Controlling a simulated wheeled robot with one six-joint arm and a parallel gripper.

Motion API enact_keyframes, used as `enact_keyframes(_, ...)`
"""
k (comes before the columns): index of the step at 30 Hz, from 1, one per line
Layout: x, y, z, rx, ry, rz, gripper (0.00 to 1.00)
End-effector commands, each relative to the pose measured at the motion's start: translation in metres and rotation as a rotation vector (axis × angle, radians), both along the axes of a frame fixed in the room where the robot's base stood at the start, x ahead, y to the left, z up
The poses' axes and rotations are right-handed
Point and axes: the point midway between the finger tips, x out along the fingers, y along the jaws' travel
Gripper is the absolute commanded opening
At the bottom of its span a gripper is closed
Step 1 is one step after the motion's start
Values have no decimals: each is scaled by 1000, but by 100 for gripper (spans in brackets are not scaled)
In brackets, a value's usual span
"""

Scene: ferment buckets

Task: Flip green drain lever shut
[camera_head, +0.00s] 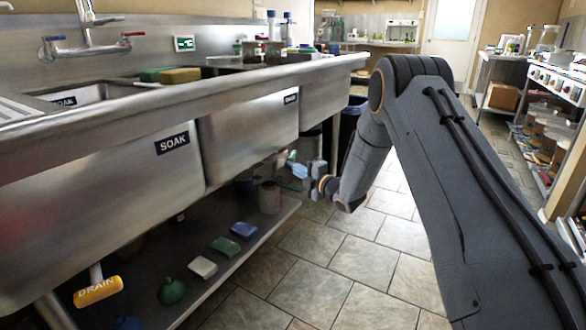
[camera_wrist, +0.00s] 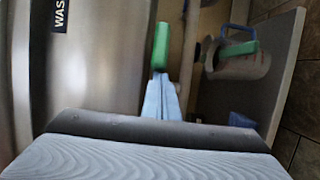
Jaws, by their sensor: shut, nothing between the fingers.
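In the wrist view, the green drain lever (camera_wrist: 160,46) shows as a bright green grip beside the steel basin wall. My gripper (camera_wrist: 161,84) has its pale blue fingers shut together and empty, with the tips right at the lever's near end. I cannot tell whether they touch it. In the head view, my gripper (camera_head: 292,163) is low beyond the sink's front, under the right end of the basins. The green lever cannot be made out clearly there.
An orange drain handle (camera_head: 98,291) hangs under the near SOAK basin. The lower shelf (camera_head: 222,262) holds a green flask (camera_head: 171,291), sponges and a jug (camera_head: 269,197). Tiled floor (camera_head: 352,258) is open to the right.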

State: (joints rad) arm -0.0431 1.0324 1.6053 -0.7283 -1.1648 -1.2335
Motion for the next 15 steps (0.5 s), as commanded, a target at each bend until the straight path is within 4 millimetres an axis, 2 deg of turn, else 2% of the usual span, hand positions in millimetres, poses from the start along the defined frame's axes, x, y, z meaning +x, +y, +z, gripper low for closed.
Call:
enact_keyframes(1,16,-11,11,2,-18,-33,0)
enact_keyframes(11,20,-19,7,1,-14,-42,0)
enact_keyframes(15,12,-18,6,1,-11,-39,0)
